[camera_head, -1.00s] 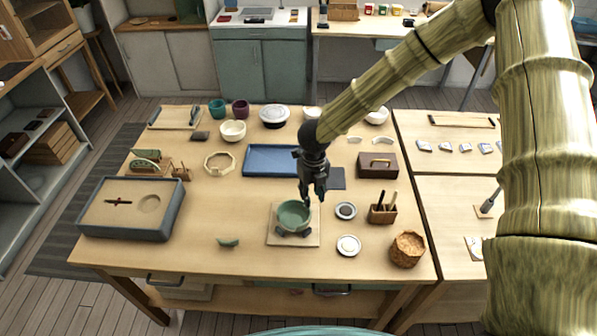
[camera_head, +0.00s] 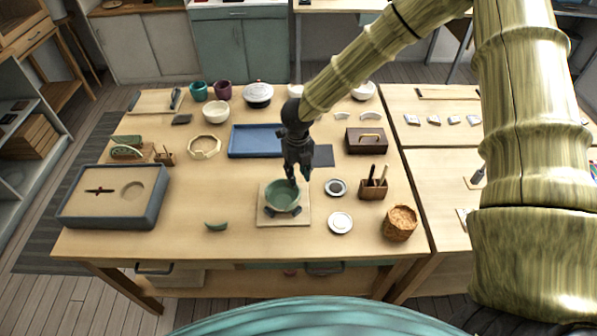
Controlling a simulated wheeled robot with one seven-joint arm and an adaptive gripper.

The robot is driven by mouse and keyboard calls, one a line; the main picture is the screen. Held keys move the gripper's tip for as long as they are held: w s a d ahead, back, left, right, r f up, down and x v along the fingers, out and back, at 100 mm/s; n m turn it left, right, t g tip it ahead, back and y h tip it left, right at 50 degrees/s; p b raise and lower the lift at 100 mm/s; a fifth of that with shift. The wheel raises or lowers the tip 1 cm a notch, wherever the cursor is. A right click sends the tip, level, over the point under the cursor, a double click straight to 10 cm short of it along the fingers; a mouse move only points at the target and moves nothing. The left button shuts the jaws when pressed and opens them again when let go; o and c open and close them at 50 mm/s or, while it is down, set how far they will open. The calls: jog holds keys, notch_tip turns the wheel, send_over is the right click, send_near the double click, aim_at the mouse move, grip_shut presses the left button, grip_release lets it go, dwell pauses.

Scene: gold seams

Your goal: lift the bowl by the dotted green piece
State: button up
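A green bowl (camera_head: 283,199) sits on small dark supports on a pale square board (camera_head: 302,217) near the middle of the table. My gripper (camera_head: 298,180) points down at the bowl's back right rim. Its two fingertips look apart, with a small gap between them. One fingertip overlaps the rim in the picture; I cannot tell whether it touches. A loose green shard (camera_head: 216,226) lies on the table left of the board. Dots on any green piece are too small to make out, and the gripper hides part of the bowl's rim.
Two small round dishes (camera_head: 340,222) and a tool holder (camera_head: 372,189) stand right of the board, with a woven basket (camera_head: 400,224) beyond. A blue tray (camera_head: 256,141) lies behind. A grey-rimmed sand tray (camera_head: 115,196) is at left. The table (camera_head: 190,200) is clear around the shard.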

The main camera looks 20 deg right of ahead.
aim_at(298, 186)
jog(key=shift+w+a+f+b, duration=0.15)
jog(key=shift+f+b, duration=0.35)
jog(key=shift+f, duration=0.55)
jog(key=shift+f+b, duration=0.3)
jog(key=shift+f, duration=0.35)
jog(key=shift+f+b, duration=0.4)
jog(key=shift+f, duration=0.6)
grip_shut()
